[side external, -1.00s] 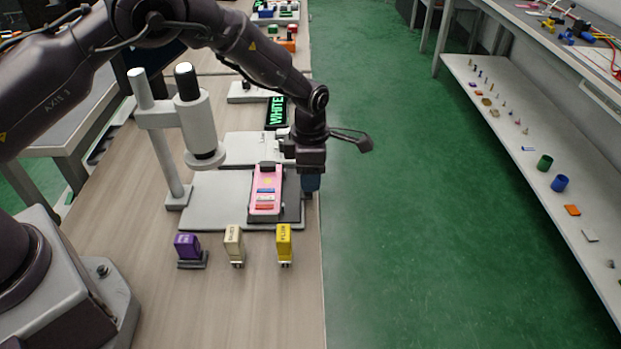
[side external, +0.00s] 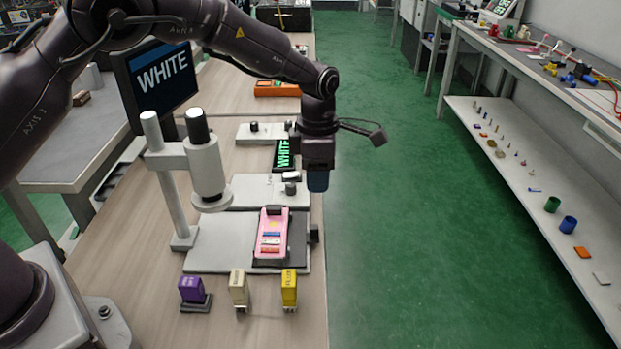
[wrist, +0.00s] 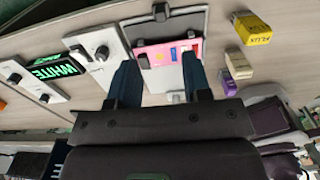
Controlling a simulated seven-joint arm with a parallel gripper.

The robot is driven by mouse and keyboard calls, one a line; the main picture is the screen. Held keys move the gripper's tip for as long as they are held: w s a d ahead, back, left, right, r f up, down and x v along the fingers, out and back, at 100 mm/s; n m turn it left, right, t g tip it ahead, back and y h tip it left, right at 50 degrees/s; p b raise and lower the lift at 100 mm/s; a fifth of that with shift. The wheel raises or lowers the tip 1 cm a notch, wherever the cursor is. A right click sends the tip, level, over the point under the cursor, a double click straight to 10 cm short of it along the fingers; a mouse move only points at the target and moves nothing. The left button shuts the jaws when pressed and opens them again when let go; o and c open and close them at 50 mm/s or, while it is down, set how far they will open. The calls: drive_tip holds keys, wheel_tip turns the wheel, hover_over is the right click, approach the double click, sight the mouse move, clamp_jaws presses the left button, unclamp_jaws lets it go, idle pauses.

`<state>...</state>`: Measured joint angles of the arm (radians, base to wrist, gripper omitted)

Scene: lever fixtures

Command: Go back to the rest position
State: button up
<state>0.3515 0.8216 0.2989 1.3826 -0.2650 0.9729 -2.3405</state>
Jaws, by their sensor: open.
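My gripper (side external: 317,182) hangs pointing down at the right edge of the workbench in the side external view, to the right of the grey fixture base (side external: 205,255) and apart from it. In the wrist view its two dark blue fingers (wrist: 160,85) are spread with nothing between them. The pink phone-like board (side external: 271,232) lies on a dark plate on the base; it also shows in the wrist view (wrist: 160,54), just past the fingers. A light grey press column (side external: 208,165) stands to the left of the board.
A purple block (side external: 191,289), a beige block (side external: 239,287) and a yellow block (side external: 289,287) stand in front of the base. A screen (side external: 160,75) and a small display (side external: 284,154) read WHITE.

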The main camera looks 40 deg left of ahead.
drive_tip(key=s+a+r+m+t, duration=0.2)
drive_tip(key=s+a+r+m, duration=0.2)
drive_tip(key=s+r+m, duration=0.5)
drive_tip(key=s+a+r+m+t, duration=0.3)
drive_tip(key=s+r+m, duration=0.7)
drive_tip(key=s+m, duration=0.7)
drive_tip(key=s+a, duration=0.1)
drive_tip(key=s, duration=0.2)
drive_tip(key=shift+s+r+m+t, duration=0.2)
drive_tip(key=shift+m+t, duration=0.1)
drive_tip(key=shift+m, duration=0.1)
